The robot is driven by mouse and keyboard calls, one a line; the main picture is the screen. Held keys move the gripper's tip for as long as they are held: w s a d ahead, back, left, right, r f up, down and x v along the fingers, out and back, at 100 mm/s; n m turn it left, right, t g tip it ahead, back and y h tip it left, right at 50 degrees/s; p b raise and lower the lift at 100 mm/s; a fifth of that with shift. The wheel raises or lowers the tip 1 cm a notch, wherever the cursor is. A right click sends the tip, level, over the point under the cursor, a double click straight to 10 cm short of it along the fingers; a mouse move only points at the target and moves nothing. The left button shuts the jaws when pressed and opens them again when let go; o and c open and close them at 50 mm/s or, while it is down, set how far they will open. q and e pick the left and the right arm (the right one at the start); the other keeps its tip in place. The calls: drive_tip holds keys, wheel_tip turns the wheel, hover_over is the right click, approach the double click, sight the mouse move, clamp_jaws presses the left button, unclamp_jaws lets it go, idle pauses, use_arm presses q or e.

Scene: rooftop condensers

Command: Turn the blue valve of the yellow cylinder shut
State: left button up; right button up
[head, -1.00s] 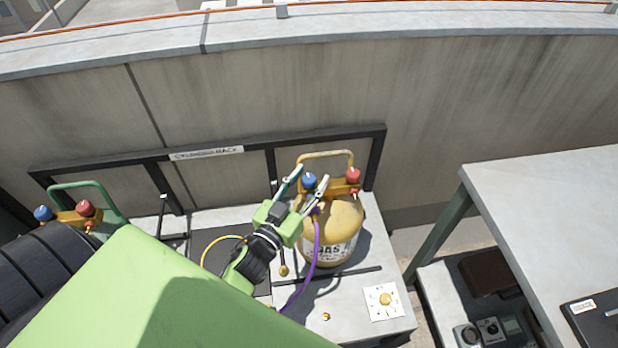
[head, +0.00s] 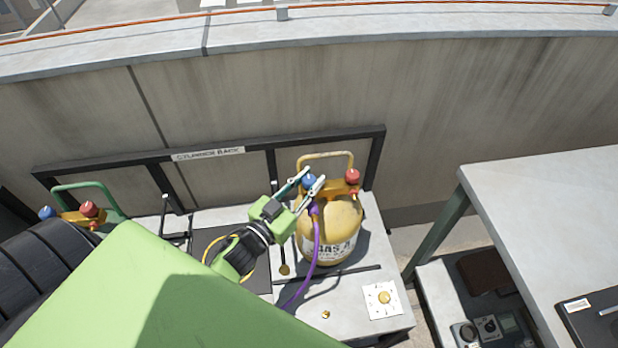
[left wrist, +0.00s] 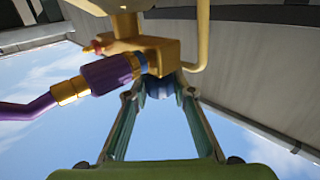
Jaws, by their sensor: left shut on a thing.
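The yellow cylinder (head: 330,232) stands upright on the grey rack shelf, with a blue valve (head: 309,181) and a red valve (head: 352,176) on top. My left gripper (head: 307,185) is shut on the blue valve, one finger on each side of it. In the left wrist view the blue valve (left wrist: 159,88) sits between my fingertips, under the brass valve block (left wrist: 155,55). A purple hose (head: 317,245) runs from the block, and its fitting (left wrist: 110,75) is close beside the fingers. My right gripper is not in view.
A second cylinder with a green handle (head: 85,190) stands at the left, partly hidden by my arm. A white dial card (head: 382,299) lies at the shelf's front right. A grey table (head: 550,210) stands to the right. The rack frame (head: 225,150) and wall are behind.

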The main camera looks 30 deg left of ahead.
use_arm(q)
drive_tip(key=o, duration=1.1)
drive_tip(key=s, duration=0.4)
drive_tip(key=s+a, duration=0.1)
drive_tip(key=s, duration=0.7)
drive_tip(key=shift+a, duration=0.4)
